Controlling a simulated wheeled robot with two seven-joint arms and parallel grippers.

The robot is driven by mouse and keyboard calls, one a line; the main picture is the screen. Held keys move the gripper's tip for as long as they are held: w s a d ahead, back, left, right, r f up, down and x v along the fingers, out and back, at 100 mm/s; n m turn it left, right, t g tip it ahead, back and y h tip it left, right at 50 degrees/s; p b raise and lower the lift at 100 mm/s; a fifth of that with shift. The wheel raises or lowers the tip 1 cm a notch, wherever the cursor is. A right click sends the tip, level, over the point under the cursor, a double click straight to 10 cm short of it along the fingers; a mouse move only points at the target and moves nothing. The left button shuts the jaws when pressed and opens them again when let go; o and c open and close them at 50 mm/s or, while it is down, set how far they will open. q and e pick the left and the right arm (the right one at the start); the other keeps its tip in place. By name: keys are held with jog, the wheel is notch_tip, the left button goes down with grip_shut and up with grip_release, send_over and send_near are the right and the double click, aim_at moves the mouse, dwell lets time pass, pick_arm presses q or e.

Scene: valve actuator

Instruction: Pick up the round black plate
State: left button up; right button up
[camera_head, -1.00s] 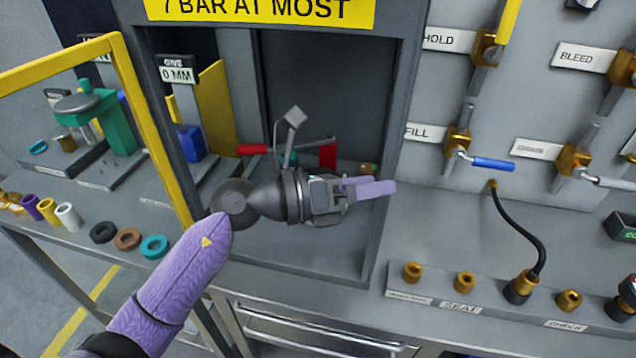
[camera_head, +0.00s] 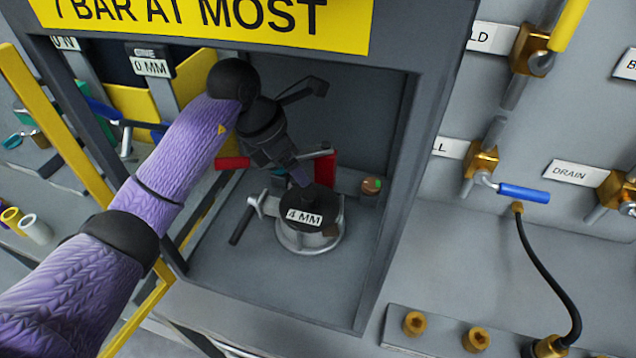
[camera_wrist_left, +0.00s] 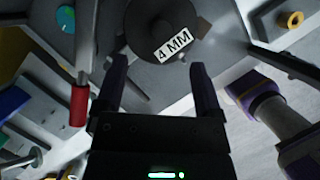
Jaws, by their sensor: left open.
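The round black plate (camera_head: 322,214) lies on a round metal fixture (camera_head: 300,246) inside the grey cabinet. It has a "4 MM" label on its front and a small knob on top. In the left wrist view the plate (camera_wrist_left: 150,22) shows just beyond the fingertips, partly cut off by the top edge. My left gripper (camera_head: 302,180) points down right above the plate's knob. In the wrist view its two fingers (camera_wrist_left: 160,72) stand apart with nothing between them. Whether the fingers touch the knob cannot be told.
A red handle (camera_head: 232,163) sticks out left of the fixture, with a red block (camera_head: 325,168) behind it. The cabinet wall (camera_head: 400,200) closes off the right side. A blue-handled valve (camera_head: 522,193) is on the panel outside. The cabinet floor in front is clear.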

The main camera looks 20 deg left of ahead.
aim_at(309, 194)
pick_arm(q)
jog(key=x, duration=0.3)
jog(key=b+x, duration=0.1)
jog(key=x, duration=0.5)
jog(key=shift+s+f, duration=0.35)
jog(key=shift+f, duration=0.05)
jog(key=shift+r, duration=0.1)
grip_shut()
pick_arm(e)
jog(key=shift+s+f, duration=0.45)
jog(key=shift+f, duration=0.3)
